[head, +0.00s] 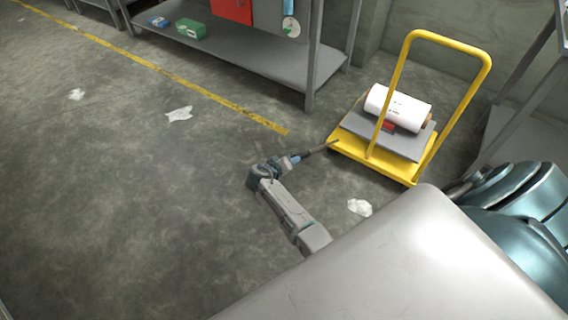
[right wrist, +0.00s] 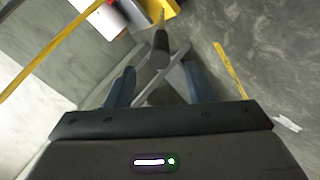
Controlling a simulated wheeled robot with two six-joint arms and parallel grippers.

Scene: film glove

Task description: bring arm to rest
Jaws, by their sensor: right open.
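The grey and teal arm in the middle of the head view reaches from the bottom towards the yellow cart. I take it as my right arm. Its gripper (head: 294,160) is small there, at the cart's near left corner. In the right wrist view my right gripper (right wrist: 160,88) is open, with two dark blue fingers spread apart. A dark rod-like thing (right wrist: 160,47) shows beyond and between the fingers; I cannot tell whether they touch it. It also shows in the head view (head: 318,149), reaching to the cart's corner. My left gripper is not in view.
A yellow cart (head: 350,150) with an upright handle carries a white roll (head: 398,107) on a grey slab. A grey shelf (head: 260,62) stands at the back. White scraps (head: 359,207) lie on the floor. The floor at left is mostly clear, crossed by a yellow line (head: 180,86).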

